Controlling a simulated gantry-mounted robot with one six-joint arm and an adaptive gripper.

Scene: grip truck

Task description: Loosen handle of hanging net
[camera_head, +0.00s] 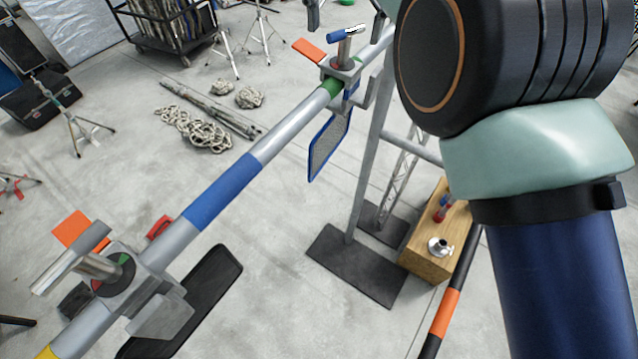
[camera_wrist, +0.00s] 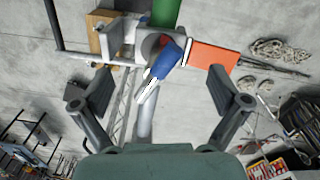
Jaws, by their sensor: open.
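A long bar (camera_head: 285,132) with blue, silver and green sections runs diagonally through the head view. A grey clamp (camera_head: 343,72) sits at its far green part, with a short blue-and-silver handle (camera_head: 342,35) on top and an orange tag (camera_head: 309,50) beside it. A blue-framed net panel (camera_head: 329,146) hangs below that clamp. In the wrist view, my gripper (camera_wrist: 163,92) is open and empty, its fingers spread on either side of the handle (camera_wrist: 168,57). The handle's silver end points down between them. I cannot see clear contact. The orange tag (camera_wrist: 210,56) is near the right finger.
A second clamp (camera_head: 150,270) with a silver handle (camera_head: 72,256) is on the bar's near end. A wooden box (camera_head: 425,262), metal stand base (camera_head: 355,265) and striped pole (camera_head: 445,312) are below.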

